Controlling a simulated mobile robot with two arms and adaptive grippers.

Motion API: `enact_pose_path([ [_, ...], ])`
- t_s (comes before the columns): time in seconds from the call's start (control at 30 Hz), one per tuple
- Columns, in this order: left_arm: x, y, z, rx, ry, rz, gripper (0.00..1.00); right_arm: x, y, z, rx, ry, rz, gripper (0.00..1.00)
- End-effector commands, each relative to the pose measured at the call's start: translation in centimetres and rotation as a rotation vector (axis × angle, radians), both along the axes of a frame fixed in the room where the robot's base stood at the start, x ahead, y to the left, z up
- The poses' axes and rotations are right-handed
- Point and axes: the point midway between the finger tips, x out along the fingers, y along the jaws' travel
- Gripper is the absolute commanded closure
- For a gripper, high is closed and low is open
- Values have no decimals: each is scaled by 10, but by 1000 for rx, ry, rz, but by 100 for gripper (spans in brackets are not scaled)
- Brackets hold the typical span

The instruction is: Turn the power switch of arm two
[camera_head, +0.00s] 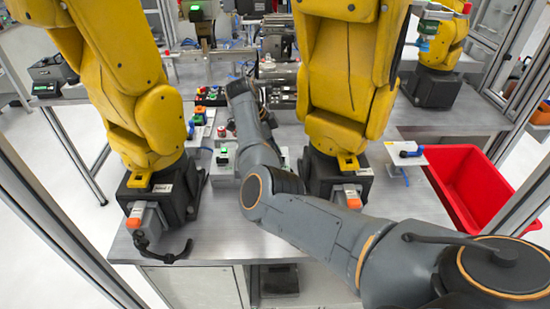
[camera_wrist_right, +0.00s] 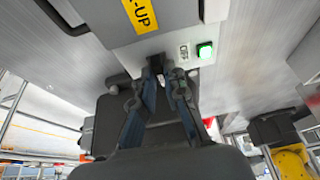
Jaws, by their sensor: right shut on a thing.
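In the right wrist view, a grey box (camera_wrist_right: 185,14) carries a yellow label ending in "-UP". On its face are a small pale plate marked "OFF" (camera_wrist_right: 183,52) and a lit green button (camera_wrist_right: 205,50). My right gripper (camera_wrist_right: 164,72) has its two fingers brought together at a small dark switch part (camera_wrist_right: 156,61) left of the plate. The fingers hide most of that part, and its turn angle cannot be told. In the head view my right arm reaches to the middle of the bench, but its fingertips are hard to make out. My left gripper is not shown.
Two large yellow robot arms (camera_head: 150,120) (camera_head: 345,100) stand on black bases on either side of my right arm. A smaller yellow arm (camera_head: 447,45) is at the back right. A red bin (camera_head: 470,180) stands right of the grey bench (camera_head: 225,225). The front bench edge is mostly clear.

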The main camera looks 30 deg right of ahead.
Motion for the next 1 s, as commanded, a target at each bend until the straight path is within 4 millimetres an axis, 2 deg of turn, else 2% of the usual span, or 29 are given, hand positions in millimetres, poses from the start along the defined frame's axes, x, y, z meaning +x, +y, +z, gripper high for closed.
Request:
enact_pose_path([
  [0.6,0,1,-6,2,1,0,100,-1,-1,-2,1,5,-42,100],
  [0.63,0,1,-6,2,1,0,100,-2,-1,-2,1,5,-42,82],
  [0.7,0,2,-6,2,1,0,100,-1,-1,-2,0,5,-42,68],
  [0.73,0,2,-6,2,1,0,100,-1,-1,-2,0,5,-42,65],
  [1.0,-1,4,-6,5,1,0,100,0,0,0,1,2,-39,65],
])
